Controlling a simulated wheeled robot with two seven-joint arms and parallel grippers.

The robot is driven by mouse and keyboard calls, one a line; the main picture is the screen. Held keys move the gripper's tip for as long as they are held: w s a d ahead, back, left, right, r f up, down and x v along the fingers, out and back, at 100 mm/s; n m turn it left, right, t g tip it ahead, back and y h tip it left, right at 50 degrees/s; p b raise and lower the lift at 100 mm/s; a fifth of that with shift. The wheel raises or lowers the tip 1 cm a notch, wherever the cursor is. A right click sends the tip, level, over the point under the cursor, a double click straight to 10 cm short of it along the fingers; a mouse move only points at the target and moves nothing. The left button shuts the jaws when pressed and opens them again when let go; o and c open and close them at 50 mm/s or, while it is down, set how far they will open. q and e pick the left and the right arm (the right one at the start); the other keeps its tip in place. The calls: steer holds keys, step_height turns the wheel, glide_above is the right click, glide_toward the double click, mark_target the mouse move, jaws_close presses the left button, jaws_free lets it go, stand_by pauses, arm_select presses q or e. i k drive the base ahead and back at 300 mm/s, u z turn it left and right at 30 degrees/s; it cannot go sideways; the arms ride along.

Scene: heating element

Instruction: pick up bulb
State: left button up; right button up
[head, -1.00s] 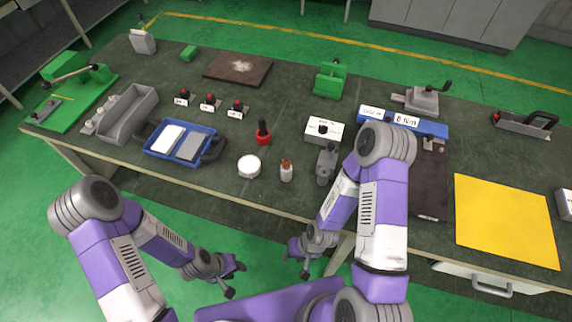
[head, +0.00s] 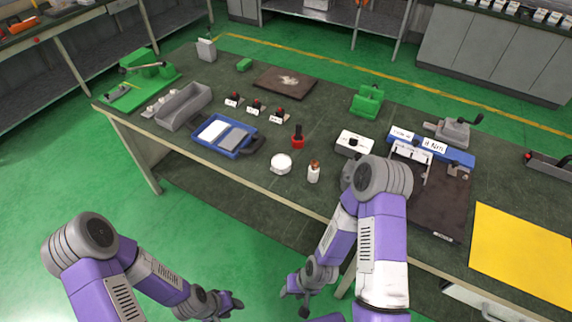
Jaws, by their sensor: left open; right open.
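No thing on the workbench (head: 400,262) can be told for certain as the bulb. Small pale pieces (head: 158,104) lie beside the grey bin at the left; they are too small to identify. A small white bottle with a reddish-brown top (head: 313,173) stands upright near the front edge, beside a round white container (head: 281,163). My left gripper (head: 232,304) is open and empty, low in front of the bench over the floor. My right gripper (head: 294,294) is open and empty, also below the bench's front edge. Both are apart from everything on the bench.
A blue tray (head: 254,146), grey bin (head: 184,107), red-based black tool (head: 298,138), white box (head: 354,144), green fixture (head: 367,100) and yellow sheet (head: 525,250) occupy the bench. My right forearm hides part of the bench. Green floor is free at the left front.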

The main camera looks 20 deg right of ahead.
mark_target(313, 168)
steer(key=u, duration=1.15)
steer(key=i, duration=1.1)
steer(key=z, duration=2.05)
